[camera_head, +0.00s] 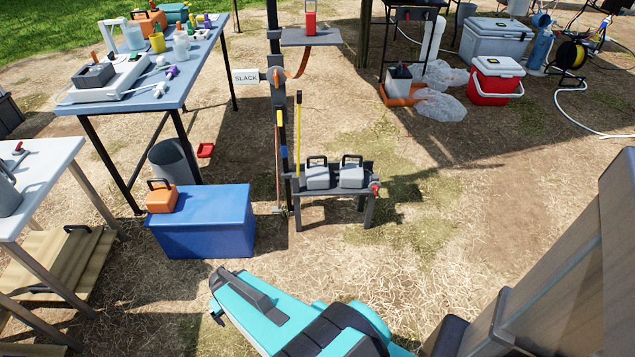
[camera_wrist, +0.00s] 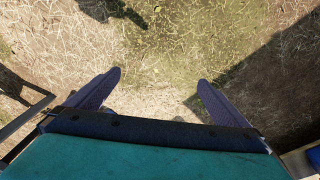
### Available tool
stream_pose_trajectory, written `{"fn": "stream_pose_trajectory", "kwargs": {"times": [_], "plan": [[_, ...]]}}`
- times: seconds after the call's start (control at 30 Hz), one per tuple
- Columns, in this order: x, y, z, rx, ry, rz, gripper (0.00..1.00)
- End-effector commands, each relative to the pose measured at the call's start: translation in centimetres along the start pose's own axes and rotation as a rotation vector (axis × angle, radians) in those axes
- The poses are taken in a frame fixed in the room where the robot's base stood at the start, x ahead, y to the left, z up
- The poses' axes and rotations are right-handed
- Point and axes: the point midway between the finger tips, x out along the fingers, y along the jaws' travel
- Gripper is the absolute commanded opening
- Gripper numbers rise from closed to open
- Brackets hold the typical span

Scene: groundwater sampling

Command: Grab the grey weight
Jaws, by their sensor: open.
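Two grey weights with black handles stand side by side on a small dark bench (camera_head: 334,196) in the head view, a left one (camera_head: 317,180) and a right one (camera_head: 352,179). My gripper (camera_wrist: 160,77) is open and empty in the wrist view, with bare ground and dry grass between its two dark fingers. No grey weight can be made out between the fingers. In the head view my teal arm reaches in from the bottom, nearer to the camera than the bench and apart from both weights.
A post with a SLACK sign (camera_head: 245,77) and a yellow rod (camera_head: 298,135) stand beside the bench. Left of it is a blue box (camera_head: 215,225) bearing an orange weight (camera_head: 162,199). A red cooler (camera_head: 495,84) is at back right. Ground right of the bench is open.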

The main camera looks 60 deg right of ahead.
Motion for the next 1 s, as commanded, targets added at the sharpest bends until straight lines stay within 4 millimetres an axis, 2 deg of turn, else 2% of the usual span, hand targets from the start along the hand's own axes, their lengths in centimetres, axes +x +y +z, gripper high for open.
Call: {"fn": "stream_pose_trajectory", "kwargs": {"times": [0.03,0.2,0.37,0.5,0.63,0.8,0.87,0.9,1.0], "plan": [[1.9,1.5,-1.9,0.035,0.053,0.006,1.0],[3.9,6.6,-7.8,0.131,0.236,0.03,1.0],[4.9,12.2,-12.6,0.215,0.407,0.063,1.0],[5.2,17.8,-16.1,0.283,0.556,0.099,1.0],[4.9,23.1,-18.6,0.341,0.693,0.138,1.0],[4.0,30.4,-20.8,0.403,0.87,0.194,1.0],[3.5,33.0,-21.3,0.415,0.929,0.211,1.0],[3.1,35.1,-21.4,0.437,0.973,0.245,1.0],[2.0,39.5,-21.5,0.464,1.076,0.288,1.0]]}}
